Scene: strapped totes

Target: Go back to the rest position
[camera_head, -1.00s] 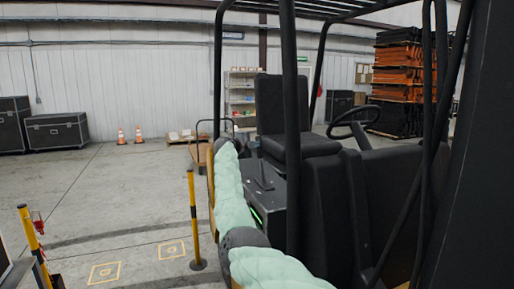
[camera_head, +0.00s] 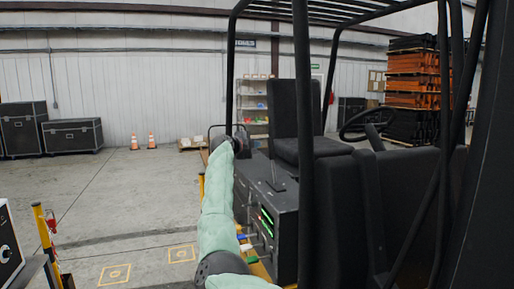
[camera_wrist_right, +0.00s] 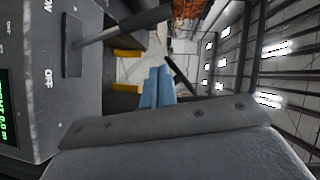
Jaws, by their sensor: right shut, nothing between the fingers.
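My right arm, in a pale green sleeve, reaches forward from the bottom of the head view. Its dark wrist end, with the right gripper (camera_head: 241,140), is beside the forklift's dark console and seat. In the right wrist view the two blue fingers of this gripper (camera_wrist_right: 160,72) lie together, shut and empty. My left gripper is not in the head view.
A grey panel marked OFF (camera_wrist_right: 40,110) and a dark lever (camera_wrist_right: 125,25) are close to the right wrist. Yellow-black posts (camera_head: 45,235) stand at left. Black cases (camera_head: 72,134), orange cones (camera_head: 151,140) and shelves (camera_head: 253,100) stand farther back. The floor at left is open.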

